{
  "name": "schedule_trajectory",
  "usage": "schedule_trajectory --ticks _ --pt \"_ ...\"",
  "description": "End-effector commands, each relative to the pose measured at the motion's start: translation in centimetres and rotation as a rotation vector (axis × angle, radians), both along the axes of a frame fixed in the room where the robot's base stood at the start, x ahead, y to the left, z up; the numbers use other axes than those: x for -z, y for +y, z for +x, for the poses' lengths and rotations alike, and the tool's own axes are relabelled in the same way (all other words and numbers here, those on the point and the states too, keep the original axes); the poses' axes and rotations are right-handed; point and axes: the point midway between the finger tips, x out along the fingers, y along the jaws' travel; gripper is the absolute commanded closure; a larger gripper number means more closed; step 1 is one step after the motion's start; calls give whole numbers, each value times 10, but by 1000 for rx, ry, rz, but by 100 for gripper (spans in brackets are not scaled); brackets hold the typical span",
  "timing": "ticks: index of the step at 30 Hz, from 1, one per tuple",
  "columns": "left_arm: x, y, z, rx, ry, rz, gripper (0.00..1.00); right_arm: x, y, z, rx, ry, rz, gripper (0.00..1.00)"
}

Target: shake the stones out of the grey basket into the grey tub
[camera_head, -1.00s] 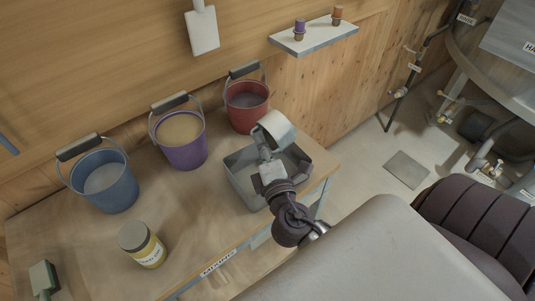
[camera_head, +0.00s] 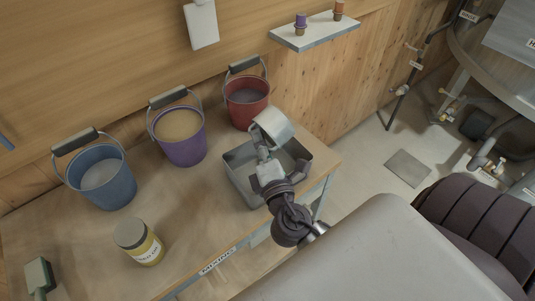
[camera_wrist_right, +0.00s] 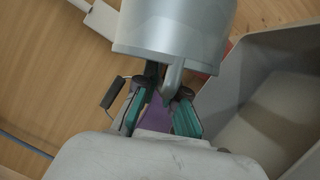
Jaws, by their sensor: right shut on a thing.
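The grey basket (camera_head: 274,127) is a round metal vessel, held tilted above the grey tub. My right gripper (camera_head: 264,156) is shut on its handle, and the wrist view shows the fingers closed around it under the basket (camera_wrist_right: 172,30). The grey tub (camera_head: 240,182) is a square open box on the table's right part. It also shows in the right wrist view (camera_wrist_right: 225,95). The basket's inside is hidden, so I cannot tell whether stones are in it. Part of the tub's inside is covered by my gripper. My left gripper is not seen.
A blue bucket (camera_head: 103,187), a purple bucket (camera_head: 183,149) and a red bucket (camera_head: 246,112) stand along the wall. A yellow jar (camera_head: 146,252) stands near the front, a green scoop (camera_head: 39,276) at left. A wall shelf (camera_head: 314,36) is above right.

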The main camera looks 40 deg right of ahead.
Motion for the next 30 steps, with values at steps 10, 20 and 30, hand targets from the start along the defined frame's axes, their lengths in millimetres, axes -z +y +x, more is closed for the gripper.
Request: schedule_trajectory --ticks 10,20,30 --pt "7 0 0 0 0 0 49 2 2 0 0 -5 -53 100" --pt "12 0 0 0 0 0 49 4 4 0 0 -10 -104 100" --pt "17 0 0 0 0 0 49 6 6 -1 0 -14 -154 100"
